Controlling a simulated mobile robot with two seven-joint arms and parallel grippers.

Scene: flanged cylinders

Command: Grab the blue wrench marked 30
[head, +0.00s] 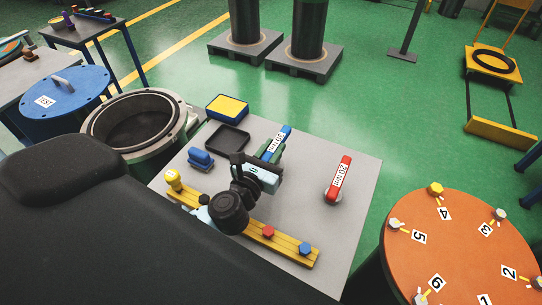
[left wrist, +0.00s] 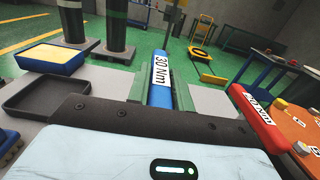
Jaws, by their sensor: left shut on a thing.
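The blue wrench (head: 282,135) has a white label reading 30 Nm. It also shows in the left wrist view (left wrist: 161,92), upper centre, pointing away from the camera. My left gripper (head: 269,151) is above the grey table, shut on the blue wrench. The fingers sit on both sides of its handle. The near end of the wrench is hidden behind my gripper, and I cannot tell whether it is clear of the tabletop. My right gripper is not in view.
A red wrench (head: 339,178) marked 20 Nm lies to the right on the grey table (head: 310,212). A black tray (head: 228,139), a yellow-topped blue box (head: 227,107) and a yellow bar (head: 283,247) with coloured knobs are near. An orange numbered flange (head: 455,250) stands right.

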